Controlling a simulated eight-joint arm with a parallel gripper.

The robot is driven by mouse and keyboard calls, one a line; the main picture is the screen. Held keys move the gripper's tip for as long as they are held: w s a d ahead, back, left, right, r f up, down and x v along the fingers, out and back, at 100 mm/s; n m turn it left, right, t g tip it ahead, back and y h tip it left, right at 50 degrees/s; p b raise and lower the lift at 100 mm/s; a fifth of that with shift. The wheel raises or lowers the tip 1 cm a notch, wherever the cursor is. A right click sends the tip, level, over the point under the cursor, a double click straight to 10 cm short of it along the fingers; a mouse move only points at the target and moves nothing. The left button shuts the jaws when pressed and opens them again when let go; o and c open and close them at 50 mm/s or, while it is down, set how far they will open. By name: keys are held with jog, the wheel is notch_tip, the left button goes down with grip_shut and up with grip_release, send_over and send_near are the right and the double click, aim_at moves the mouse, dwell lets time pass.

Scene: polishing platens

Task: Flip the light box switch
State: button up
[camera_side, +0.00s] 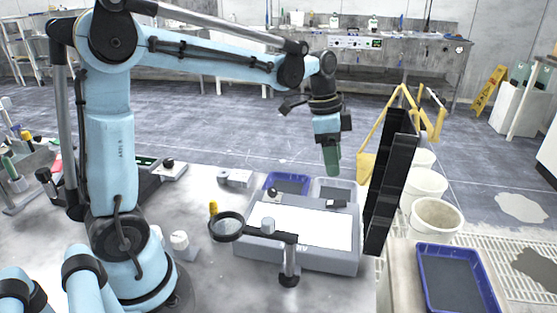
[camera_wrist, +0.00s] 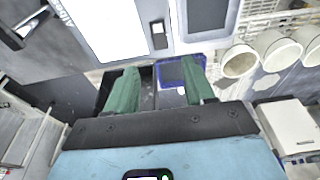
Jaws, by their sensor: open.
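The light box (camera_side: 262,250) is a grey case with a bright white panel on the bench. A small dark switch (camera_side: 335,203) sits on its top near the back right corner. In the wrist view the light box (camera_wrist: 150,8) is at the top, with the dark-and-white switch (camera_wrist: 158,31) right of the panel. My gripper (camera_side: 333,174) has green fingers pointing down, above and behind the light box, apart from it. In the wrist view my gripper (camera_wrist: 160,84) shows its two fingers spread, with nothing held between them. The switch is clear of the fingers.
A tall black panel (camera_side: 390,185) stands right of the light box. A magnifier on a stand (camera_side: 289,265) stands in front. A blue tray (camera_side: 287,176) and a grey tray (camera_side: 345,182) lie behind it. Buckets (camera_side: 436,217) stand further right.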

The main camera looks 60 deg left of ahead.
jog(key=shift+s+a+r, duration=0.15)
jog(key=shift+a+r, duration=0.05)
jog(key=shift+r, duration=0.8)
jog(key=s+d+f+n+t, duration=0.1)
jog(key=s+n+t, duration=0.1)
jog(key=s+n, duration=0.2)
jog(key=s+d+f+n+t+y, duration=0.1)
jog(key=s+f+n+t, duration=0.1)
jog(key=s+n, duration=0.3)
jog(key=s+t, duration=0.1)
jog(key=s, duration=0.2)
jog(key=shift+s+f+t+y, duration=0.3)
jog(key=shift+s, duration=0.1)
